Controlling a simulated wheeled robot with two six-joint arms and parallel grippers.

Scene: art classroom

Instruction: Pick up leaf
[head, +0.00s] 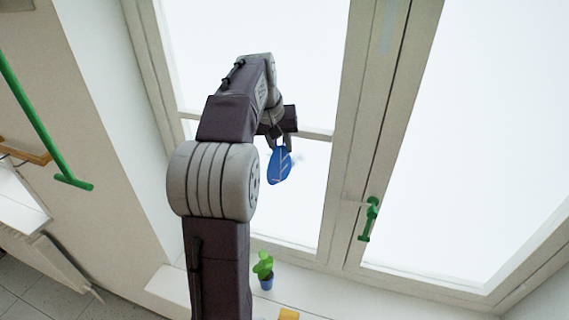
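A blue leaf (279,166) with pale vein lines hangs in front of the bright window, just below my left gripper (279,146). The gripper's fingers meet at the leaf's upper end and appear shut on it. My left arm rises through the middle of the picture and bends over toward the window. The leaf's tip points down and its lower part is clear of everything. My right gripper is not in view.
A window frame with a green handle (370,219) stands close behind and to the right. A small green plant in a blue pot (266,282) stands on the white sill below. A yellow object (289,314) lies near the bottom edge. A green bar (40,125) is on the left.

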